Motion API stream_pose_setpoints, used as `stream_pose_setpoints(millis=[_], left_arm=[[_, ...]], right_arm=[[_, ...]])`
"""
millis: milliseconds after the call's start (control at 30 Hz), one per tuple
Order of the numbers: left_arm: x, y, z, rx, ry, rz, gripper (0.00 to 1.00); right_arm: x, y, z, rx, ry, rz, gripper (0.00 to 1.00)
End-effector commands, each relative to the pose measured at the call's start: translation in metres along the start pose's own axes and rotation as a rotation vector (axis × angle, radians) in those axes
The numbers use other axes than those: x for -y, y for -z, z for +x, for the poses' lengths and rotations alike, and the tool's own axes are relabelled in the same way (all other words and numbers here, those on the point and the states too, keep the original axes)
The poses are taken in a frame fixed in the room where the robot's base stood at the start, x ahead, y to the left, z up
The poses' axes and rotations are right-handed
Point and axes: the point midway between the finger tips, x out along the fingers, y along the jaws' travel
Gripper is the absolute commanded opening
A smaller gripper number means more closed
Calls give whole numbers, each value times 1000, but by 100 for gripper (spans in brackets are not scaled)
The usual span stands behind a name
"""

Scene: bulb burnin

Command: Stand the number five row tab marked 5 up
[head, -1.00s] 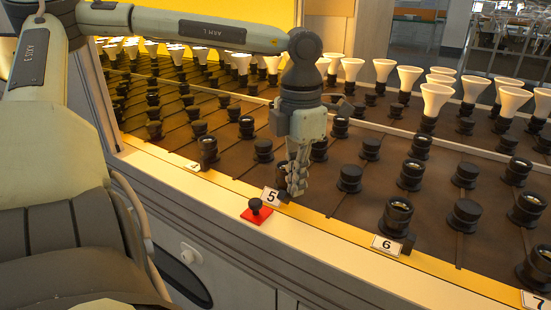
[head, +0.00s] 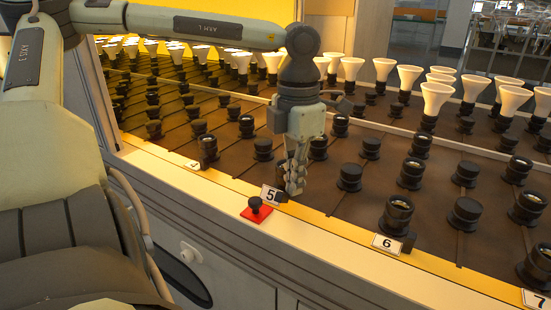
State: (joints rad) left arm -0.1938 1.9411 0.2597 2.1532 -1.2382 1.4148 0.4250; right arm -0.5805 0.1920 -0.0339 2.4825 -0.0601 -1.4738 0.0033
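The number five row tab (head: 269,195) is a small white plate marked 5 on the yellow strip at the rack's front edge. A small dark block is at its right side. The plate leans back much like the 6 tab; I cannot tell its exact tilt. My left gripper (head: 293,190) points down just right of the tab, its fingertips at or very near the dark block. The fingers look close together, but I cannot tell whether they are shut or touch the tab. My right gripper is not in view.
A red square with a black knob (head: 257,209) sits on the front ledge just left of the tab. The 6 tab (head: 387,243) and 7 tab (head: 536,299) lie further right. Dark sockets (head: 349,177) stand in rows behind, with white bulbs (head: 434,100) farther back.

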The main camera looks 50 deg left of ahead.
Motion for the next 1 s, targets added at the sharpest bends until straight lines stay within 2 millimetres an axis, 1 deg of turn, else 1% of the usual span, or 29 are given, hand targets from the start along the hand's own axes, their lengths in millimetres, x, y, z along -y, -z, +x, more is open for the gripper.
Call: stream_pose_setpoints(millis=[433, 800, 1000], left_arm=[[2, 2, 2, -5, 4, 0, 0], [4, 6, 1, -5, 4, 1, 0], [3, 5, -2, -6, 3, 0, 0]], right_arm=[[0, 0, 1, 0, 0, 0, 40], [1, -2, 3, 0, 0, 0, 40], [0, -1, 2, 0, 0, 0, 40]])
